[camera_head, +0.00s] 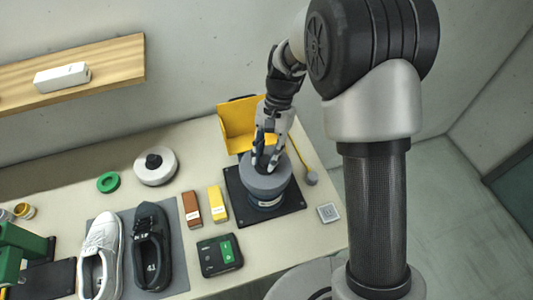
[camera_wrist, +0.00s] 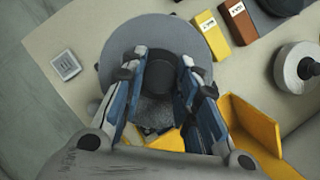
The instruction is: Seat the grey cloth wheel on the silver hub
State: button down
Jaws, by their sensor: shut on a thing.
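The grey cloth wheel (camera_head: 257,184) is over the round base (camera_head: 268,203) on a black plate (camera_head: 291,202) at the right of the table. My gripper (camera_head: 265,163) reaches down from above onto the middle of the wheel. In the wrist view, my gripper (camera_wrist: 162,76) is shut on the dark knob (camera_wrist: 160,72) at the wheel's centre, and the grey disc (camera_wrist: 118,42) spreads beyond the fingers. The silver hub is hidden under the wheel. I cannot tell whether the wheel rests on it or hangs just above.
A yellow bin (camera_head: 236,124) stands close behind the wheel. A white wheel with a black knob (camera_head: 155,166), a green ring (camera_head: 108,182), brown and yellow blocks (camera_head: 217,205), a green-black control box (camera_head: 219,255) and two shoes (camera_head: 150,245) lie to the left. A square button (camera_head: 328,212) is at right.

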jog(key=shift+f+b, duration=0.35)
jog(key=shift+f, duration=0.3)
jog(key=c, duration=1.5)
grip_release()
jog(key=p+v, duration=0.9)
jog(key=v, duration=0.2)
